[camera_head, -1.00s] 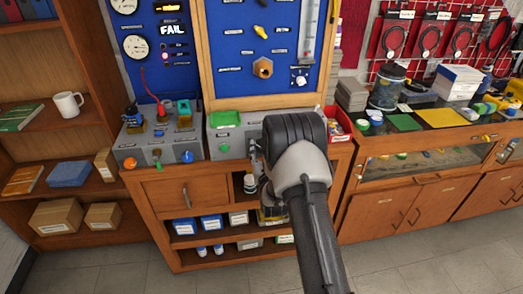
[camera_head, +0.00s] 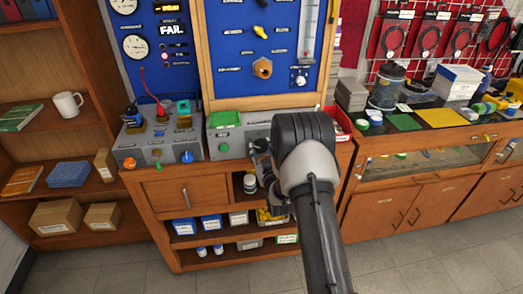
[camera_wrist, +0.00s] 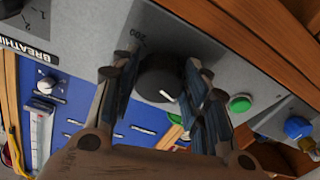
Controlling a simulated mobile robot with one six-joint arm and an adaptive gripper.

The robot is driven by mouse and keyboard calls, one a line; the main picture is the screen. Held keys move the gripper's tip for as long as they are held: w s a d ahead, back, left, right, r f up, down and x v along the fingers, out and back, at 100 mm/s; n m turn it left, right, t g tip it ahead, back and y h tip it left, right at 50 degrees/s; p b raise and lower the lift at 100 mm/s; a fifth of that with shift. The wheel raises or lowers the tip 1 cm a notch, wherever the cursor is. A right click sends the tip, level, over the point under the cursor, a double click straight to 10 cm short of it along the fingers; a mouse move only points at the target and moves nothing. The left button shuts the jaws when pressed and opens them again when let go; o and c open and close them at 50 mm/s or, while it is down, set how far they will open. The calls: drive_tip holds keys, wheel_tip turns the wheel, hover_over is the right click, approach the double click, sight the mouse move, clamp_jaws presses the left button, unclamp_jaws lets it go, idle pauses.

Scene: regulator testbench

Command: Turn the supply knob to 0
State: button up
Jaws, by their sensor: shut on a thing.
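The supply knob (camera_wrist: 156,78) is a round black knob with a white pointer line on a grey panel. In the wrist view it sits between the fingers of my gripper (camera_wrist: 162,82), which is shut on it. The pointer line points down and slightly right in that picture, away from the "200" mark above the knob. The zero mark cannot be made out. In the head view my gripper (camera_head: 263,160) is at the front of the grey console (camera_head: 228,146), and my wrist hides the console's right part.
A green button (camera_wrist: 240,103) and a blue knob (camera_wrist: 298,127) lie to the right in the wrist view. A blue gauge board (camera_head: 240,42) stands behind the console, with a lit FAIL display (camera_head: 172,29). A red bin (camera_head: 341,127) stands close to my wrist's right.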

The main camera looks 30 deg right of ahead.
drive_tip(key=n+y, duration=0.1)
drive_tip(key=n, duration=0.4)
drive_tip(key=shift+d+r, duration=0.1)
drive_tip(key=shift+d, duration=0.05)
drive_tip(key=shift+d+r+n+g+y, duration=0.1)
drive_tip(key=shift+n+g+y, duration=0.15)
drive_tip(key=shift+n, duration=1.2)
drive_tip(key=shift+n+g+y, duration=0.15)
drive_tip(key=shift+n+y, duration=0.2)
drive_tip(key=shift+n, duration=1.1)
drive_tip(key=o, duration=1)
drive_tip(key=shift+o, duration=0.2)
drive_tip(key=shift+s, duration=0.15)
drive_tip(key=s+a+r, duration=0.1)
drive_tip(key=s, duration=1)
drive_tip(key=shift+s+r, duration=0.2)
drive_tip(key=shift+s, duration=0.15)
drive_tip(key=shift+a, duration=0.1)
